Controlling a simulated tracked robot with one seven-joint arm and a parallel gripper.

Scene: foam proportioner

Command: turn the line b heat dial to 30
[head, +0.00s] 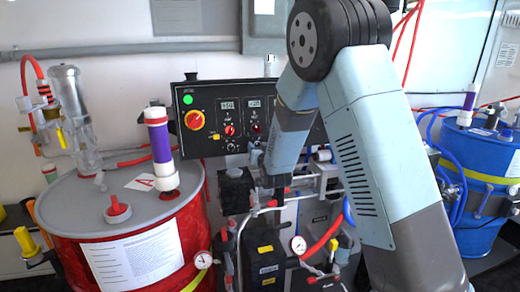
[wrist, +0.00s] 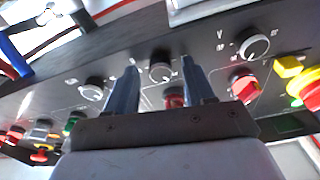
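The black control panel (head: 215,110) stands at the back centre in the head view; my arm covers its right part. In the wrist view the panel (wrist: 125,72) looks tilted and upside down. A grey pointer dial (wrist: 160,72) shows between the fingertips of my gripper (wrist: 158,64), with a red knob (wrist: 175,97) close by. By its place in the middle column it may be the line b heat dial, but I cannot read its label or setting. My gripper is open, one finger on each side of this dial in the picture; I cannot tell whether they touch it.
Other grey dials (wrist: 257,47) and (wrist: 92,88) sit on either side. A red drum (head: 70,215) stands left, a blue drum (head: 480,170) right, with hoses and gauges below the panel.

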